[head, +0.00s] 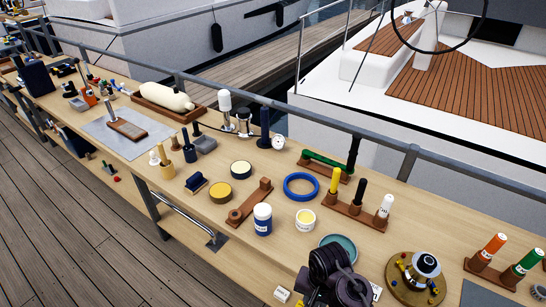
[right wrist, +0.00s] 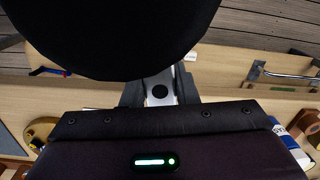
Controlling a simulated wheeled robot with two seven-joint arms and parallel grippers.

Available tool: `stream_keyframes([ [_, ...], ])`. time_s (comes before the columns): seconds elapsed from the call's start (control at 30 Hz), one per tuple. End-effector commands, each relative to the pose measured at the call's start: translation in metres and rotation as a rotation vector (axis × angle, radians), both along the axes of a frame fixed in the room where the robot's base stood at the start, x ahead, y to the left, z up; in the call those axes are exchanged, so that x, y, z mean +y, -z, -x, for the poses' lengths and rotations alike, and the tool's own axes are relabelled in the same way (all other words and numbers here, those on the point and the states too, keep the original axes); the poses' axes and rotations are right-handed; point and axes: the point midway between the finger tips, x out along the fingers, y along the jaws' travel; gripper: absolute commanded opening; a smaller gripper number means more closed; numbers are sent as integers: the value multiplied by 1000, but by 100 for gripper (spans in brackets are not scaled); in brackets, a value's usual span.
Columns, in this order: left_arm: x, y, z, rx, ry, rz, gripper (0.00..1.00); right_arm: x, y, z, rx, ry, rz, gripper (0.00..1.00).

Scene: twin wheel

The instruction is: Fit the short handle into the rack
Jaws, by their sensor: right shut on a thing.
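A wooden rack (head: 352,212) stands upright on the bench, holding a yellow handle (head: 334,181), a black handle (head: 358,191) and a white handle (head: 384,207). A second rack (head: 490,274) at the right edge holds an orange handle (head: 494,246) and a green handle (head: 527,262). I cannot tell which piece is the short handle. My dark right arm (head: 335,277) reaches over the front of the bench and hides its own fingertips. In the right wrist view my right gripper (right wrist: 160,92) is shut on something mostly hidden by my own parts. My left gripper is not in view.
A teal dish (head: 340,243) lies just behind my right arm, and a brass base (head: 415,285) stands right of it. A white-and-blue jar (head: 262,219), a cream-filled tub (head: 305,219) and a blue ring (head: 301,186) are close by. A rail (head: 410,160) runs behind the bench.

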Motion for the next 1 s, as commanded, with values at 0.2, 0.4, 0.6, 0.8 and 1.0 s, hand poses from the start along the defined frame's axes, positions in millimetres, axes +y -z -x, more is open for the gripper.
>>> stream_keyframes([
  [0.2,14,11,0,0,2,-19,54,1,46,4,-2,-43,-16,0],
  [0.4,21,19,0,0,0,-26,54,0,86,11,-5,-81,-27,0],
  [0.6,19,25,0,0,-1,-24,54,-1,118,17,-12,-113,-37,0],
  [0.8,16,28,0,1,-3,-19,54,-2,136,22,-17,-131,-42,0],
  [1.0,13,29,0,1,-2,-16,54,-3,139,23,-18,-136,-43,0],
])
